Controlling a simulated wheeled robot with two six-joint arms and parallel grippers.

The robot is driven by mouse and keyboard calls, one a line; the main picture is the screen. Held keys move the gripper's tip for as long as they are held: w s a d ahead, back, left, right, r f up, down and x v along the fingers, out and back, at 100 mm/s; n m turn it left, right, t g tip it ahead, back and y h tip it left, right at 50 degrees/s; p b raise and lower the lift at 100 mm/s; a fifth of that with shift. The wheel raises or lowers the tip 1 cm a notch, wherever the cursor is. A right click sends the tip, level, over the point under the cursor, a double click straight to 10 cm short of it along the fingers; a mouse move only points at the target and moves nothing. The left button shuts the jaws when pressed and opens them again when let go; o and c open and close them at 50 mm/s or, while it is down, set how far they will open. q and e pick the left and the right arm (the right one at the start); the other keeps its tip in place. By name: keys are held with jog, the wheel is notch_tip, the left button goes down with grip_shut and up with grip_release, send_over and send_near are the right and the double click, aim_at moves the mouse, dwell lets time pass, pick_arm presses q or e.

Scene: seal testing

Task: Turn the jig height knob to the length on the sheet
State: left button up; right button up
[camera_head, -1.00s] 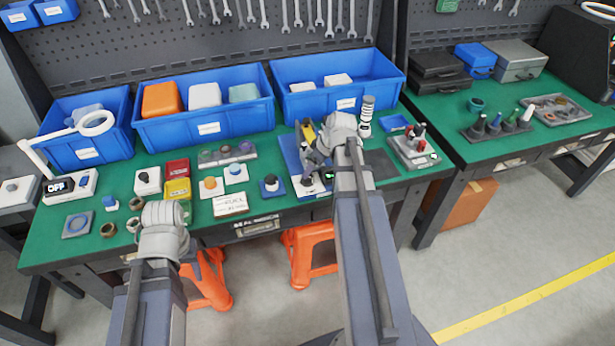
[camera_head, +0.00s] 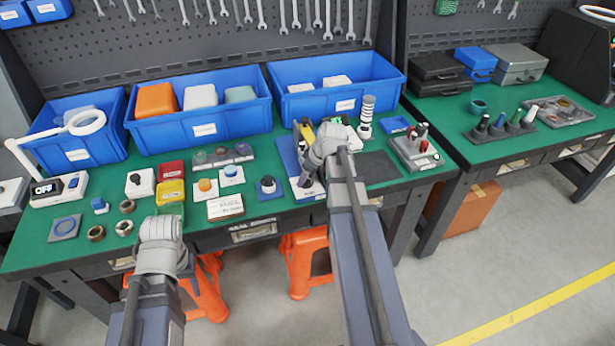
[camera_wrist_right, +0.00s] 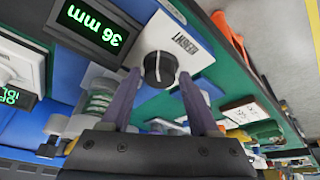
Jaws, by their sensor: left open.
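The jig (camera_head: 289,157), with a blue base, stands mid-table and is partly hidden behind my right arm. In the right wrist view its display (camera_wrist_right: 92,22) reads 36 mm in green, upside down. The black height knob (camera_wrist_right: 158,68) has a white line and sits on a white plate marked HEIGHT. My right gripper (camera_wrist_right: 160,76) is open, its two fingers either side of the knob with gaps showing. It is at the jig in the head view (camera_head: 310,178). A white sheet (camera_head: 226,207) lies left of the jig, its print too small to read. My left gripper (camera_head: 162,228) is open and empty at the table's front edge.
Blue bins (camera_head: 203,125) line the back. Small knob boxes, a red block (camera_head: 171,170) and a yellow block (camera_head: 171,191) stand left of the jig. Several metal rings (camera_head: 96,233) lie at the front left. A dark mat (camera_head: 380,167) to the right is bare.

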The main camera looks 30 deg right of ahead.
grip_shut()
jog(key=shift+m, duration=0.3)
jog(key=shift+a+m+h, duration=0.15)
jog(key=shift+m+h, duration=0.25)
jog(key=shift+m, duration=0.3)
jog(key=m+h, duration=0.1)
jog(key=m, duration=0.3)
jog(key=shift+a+h, duration=0.1)
jog(key=shift+h, duration=0.3)
jog(key=m+h, duration=0.1)
jog(key=m, duration=0.3)
jog(key=shift+w+a+g, duration=0.1)
jog(key=shift+w+g, duration=0.05)
jog(key=shift+g, duration=0.15)
jog(key=shift+m+g+h, duration=0.5)
jog(key=shift+m+h, duration=0.2)
jog(key=shift+m, duration=1.2)
